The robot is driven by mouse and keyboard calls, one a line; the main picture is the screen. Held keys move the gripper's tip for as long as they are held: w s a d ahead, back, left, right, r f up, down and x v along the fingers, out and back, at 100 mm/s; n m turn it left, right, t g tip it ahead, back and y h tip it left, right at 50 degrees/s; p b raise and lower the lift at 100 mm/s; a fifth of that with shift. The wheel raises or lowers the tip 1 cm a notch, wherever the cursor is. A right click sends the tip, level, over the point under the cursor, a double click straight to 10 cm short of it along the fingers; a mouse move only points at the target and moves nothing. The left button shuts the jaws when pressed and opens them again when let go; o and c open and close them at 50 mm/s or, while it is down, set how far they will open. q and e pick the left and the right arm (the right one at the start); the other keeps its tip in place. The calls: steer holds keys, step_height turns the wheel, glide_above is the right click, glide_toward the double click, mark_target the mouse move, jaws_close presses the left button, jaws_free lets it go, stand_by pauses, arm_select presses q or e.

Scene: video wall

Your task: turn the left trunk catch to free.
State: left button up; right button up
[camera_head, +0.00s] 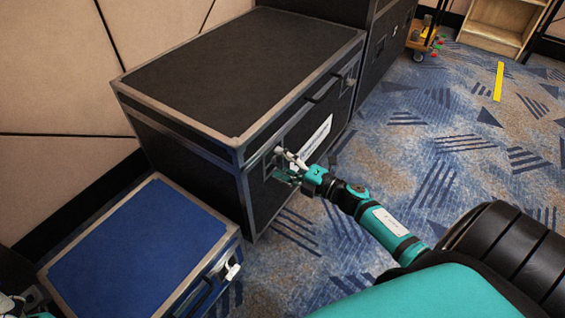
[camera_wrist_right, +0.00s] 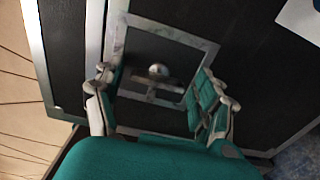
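A large black trunk (camera_head: 240,70) with metal edging stands in the middle of the head view. Its left catch (camera_head: 279,155) is on the front face, partly hidden by my right gripper (camera_head: 290,170). In the right wrist view the catch (camera_wrist_right: 158,72) shows as a round metal knob with a bar across, in a recessed dark plate with a silver frame. The right gripper's open fingers are on either side of the catch, with visible gaps. The trunk's right catch (camera_head: 349,78) is farther along the face. Part of my left gripper (camera_head: 27,302) shows at the bottom-left corner, its fingers unclear.
A blue-topped case (camera_head: 140,250) with a white latch stands left of the trunk, close to it. A white label (camera_head: 311,143) is on the trunk face. A wooden shelf (camera_head: 497,25) and a small cart (camera_head: 424,38) stand far back.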

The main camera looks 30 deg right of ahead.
steer(key=v, duration=1.2)
stand_by(0.5)
